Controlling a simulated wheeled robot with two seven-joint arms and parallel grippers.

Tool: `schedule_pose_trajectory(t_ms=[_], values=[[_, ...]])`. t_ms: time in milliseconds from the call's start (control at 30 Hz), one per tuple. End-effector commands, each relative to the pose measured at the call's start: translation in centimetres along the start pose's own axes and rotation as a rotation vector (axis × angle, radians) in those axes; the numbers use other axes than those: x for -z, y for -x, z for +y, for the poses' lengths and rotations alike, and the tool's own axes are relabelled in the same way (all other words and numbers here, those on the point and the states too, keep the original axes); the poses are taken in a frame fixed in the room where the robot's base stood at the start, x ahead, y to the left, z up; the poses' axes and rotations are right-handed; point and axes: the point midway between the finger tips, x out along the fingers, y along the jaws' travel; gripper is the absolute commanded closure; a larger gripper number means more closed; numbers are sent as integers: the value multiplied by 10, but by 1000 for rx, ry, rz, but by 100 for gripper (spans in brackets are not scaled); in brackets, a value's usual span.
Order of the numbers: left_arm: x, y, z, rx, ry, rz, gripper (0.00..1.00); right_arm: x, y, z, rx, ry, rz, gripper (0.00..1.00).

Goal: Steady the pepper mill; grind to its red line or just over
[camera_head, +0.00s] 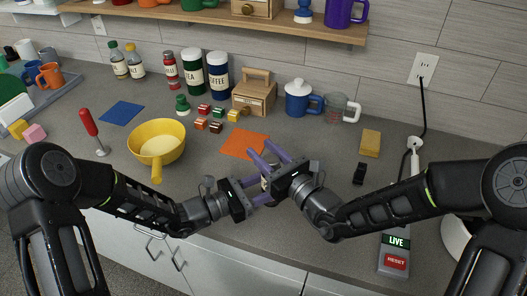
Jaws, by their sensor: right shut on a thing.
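The pepper mill (266,184) stands at the middle front of the counter, mostly hidden between my two grippers; only a small dark and pale part shows. My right gripper (268,157) reaches in from the right with purple fingers and is shut on the mill. My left gripper (261,189) reaches in from the left, lower down, its purple fingers at the mill's side. Whether they press on the mill cannot be told. The red line and any ground pepper are hidden from this view.
An orange mat (245,144) lies just behind the grippers. A yellow pan (157,143) is at left, with small spice blocks (217,126) behind. A black object (359,174), yellow sponge (370,143) and a power strip marked LIVE (396,240) are at right. The counter's front edge is close.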

Motion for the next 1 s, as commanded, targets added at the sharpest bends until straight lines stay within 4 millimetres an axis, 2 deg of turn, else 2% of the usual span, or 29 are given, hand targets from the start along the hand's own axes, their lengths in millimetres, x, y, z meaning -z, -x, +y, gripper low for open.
schedule_pose_trajectory(t_ms=[167, 200, 433, 767, 867, 1000], values=[[1, 0, -1, 1, -1, 3, 98, -1, 0, 2, -5, 2, -3, 100], [1, 0, -1, 1, -1, 3, 98, -1, 0, 2, -6, 2, -3, 61], [1, 0, 0, 1, 0, 2, 98, -1, 0, 1, -4, 1, -2, 42], [1, 0, 0, 0, 0, 2, 98, -2, 0, 0, -2, 1, -1, 41], [1, 0, 0, 0, 0, 2, 98, -10, 0, 0, -2, 3, -3, 41], [1, 0, 0, 0, 0, 2, 98, -30, 0, 0, -2, 4, -5, 41]])
